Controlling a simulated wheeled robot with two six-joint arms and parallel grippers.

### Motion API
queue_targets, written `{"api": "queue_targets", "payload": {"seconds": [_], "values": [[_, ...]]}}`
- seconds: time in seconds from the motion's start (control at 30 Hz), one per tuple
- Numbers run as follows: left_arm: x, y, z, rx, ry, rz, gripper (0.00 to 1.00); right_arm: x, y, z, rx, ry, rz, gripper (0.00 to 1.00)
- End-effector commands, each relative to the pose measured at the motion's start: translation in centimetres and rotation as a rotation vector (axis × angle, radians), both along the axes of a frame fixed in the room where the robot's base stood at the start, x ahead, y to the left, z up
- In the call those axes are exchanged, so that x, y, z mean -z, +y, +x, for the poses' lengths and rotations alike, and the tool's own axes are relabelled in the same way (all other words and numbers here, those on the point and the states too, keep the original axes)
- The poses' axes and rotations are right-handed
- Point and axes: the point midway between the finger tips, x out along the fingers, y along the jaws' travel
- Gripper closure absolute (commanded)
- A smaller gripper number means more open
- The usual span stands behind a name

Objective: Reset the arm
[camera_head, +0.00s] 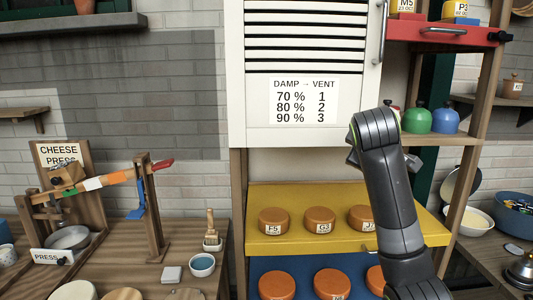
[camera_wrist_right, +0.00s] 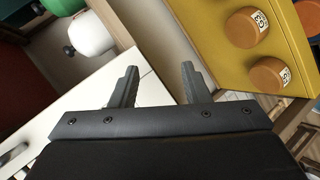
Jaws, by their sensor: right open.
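My right arm (camera_head: 385,180) rises from the lower right in the head view, in front of the shelf unit. Its gripper is mostly hidden behind the wrist there. In the right wrist view my right gripper (camera_wrist_right: 155,86) is open, with its two dark fingers apart and nothing between them. The fingers are near the white cabinet (camera_wrist_right: 160,95) and the yellow shelf (camera_wrist_right: 195,45) with orange cheeses. The white cabinet (camera_head: 300,135) with its damp and vent label also shows in the head view. My left gripper is not in view.
The yellow shelf (camera_head: 262,240) holds orange cheese wheels (camera_head: 273,221), with a blue shelf (camera_head: 255,270) below. Green (camera_head: 417,118) and blue (camera_head: 445,118) bottles stand right of my arm. A red drawer (camera_head: 440,34) is above them. A cheese press (camera_head: 95,185) stands on the left table.

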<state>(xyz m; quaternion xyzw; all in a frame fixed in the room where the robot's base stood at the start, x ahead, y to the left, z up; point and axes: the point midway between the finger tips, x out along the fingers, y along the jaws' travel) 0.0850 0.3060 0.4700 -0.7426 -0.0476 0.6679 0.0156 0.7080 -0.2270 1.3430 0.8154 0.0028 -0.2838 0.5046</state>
Motion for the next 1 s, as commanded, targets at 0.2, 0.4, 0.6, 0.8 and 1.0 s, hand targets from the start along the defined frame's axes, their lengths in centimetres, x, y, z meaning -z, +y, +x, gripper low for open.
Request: {"api": "queue_targets", "payload": {"seconds": [0.2,0.4,0.6,0.8,1.0], "values": [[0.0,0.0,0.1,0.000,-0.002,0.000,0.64,13.0,-2.3,-2.2,0.059,0.086,0.129,0.57],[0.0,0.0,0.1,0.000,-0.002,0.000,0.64,23.2,-4.1,-6.7,0.130,0.156,0.248,0.57],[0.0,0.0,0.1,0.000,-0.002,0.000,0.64,31.9,-5.6,-13.0,0.217,0.224,0.364,0.57],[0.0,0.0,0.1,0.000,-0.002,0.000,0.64,38.8,-6.8,-20.9,0.322,0.289,0.476,0.57],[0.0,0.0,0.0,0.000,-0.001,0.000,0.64,43.5,-7.5,-29.7,0.444,0.349,0.581,0.57]]}}
